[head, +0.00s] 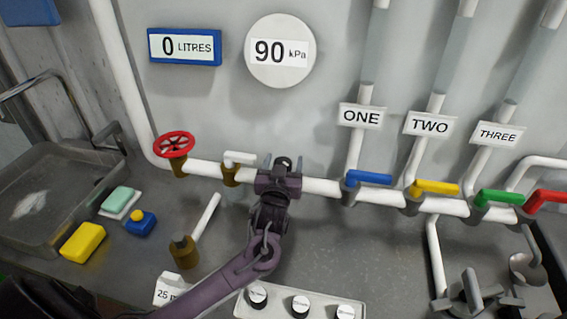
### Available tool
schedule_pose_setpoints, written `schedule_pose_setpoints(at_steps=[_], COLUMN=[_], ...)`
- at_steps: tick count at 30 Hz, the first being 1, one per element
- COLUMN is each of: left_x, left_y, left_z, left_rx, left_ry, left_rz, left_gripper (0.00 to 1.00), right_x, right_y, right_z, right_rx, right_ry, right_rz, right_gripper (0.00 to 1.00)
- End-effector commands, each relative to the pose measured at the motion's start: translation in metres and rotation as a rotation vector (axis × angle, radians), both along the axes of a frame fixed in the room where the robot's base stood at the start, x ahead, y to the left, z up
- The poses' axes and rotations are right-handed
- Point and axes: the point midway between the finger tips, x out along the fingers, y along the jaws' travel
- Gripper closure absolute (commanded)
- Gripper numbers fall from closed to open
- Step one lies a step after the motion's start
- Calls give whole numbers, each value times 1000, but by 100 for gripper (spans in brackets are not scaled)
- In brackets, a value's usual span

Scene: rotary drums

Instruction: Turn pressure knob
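The round pressure dial (280,51) on the back wall reads 90 kPa. My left gripper (283,162) is over the white horizontal pipe below the dial. Its two fingers stand apart, pointing up toward the wall. A small dark round part, perhaps the pressure knob, shows between them; whether the fingers touch it, I cannot tell. The gripper hides the stretch of pipe behind it. My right gripper is not seen.
Left along the pipe (320,187) are a red handwheel (174,145) and a white lever (240,158). Right are blue (369,177), yellow (435,187), green (499,196) and red (548,200) levers. A tray with several round white-topped pieces (300,306) lies in front.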

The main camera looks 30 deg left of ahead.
Motion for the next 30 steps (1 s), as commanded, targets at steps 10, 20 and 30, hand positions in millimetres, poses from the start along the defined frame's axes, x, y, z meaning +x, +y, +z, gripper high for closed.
schedule_pose_setpoints(at_steps=[10,20,30], left_x=[-10,-61,-74], left_y=[-4,-22,-26], left_z=[-2,-3,0], left_rx=[-2,-3,-1], left_ry=[0,1,0], left_rz=[-1,-2,1], left_gripper=[35,35,35], right_x=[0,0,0], right_y=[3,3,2], right_z=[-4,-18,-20], right_rx=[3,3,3], right_ry=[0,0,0], right_rz=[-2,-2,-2], right_gripper=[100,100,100])
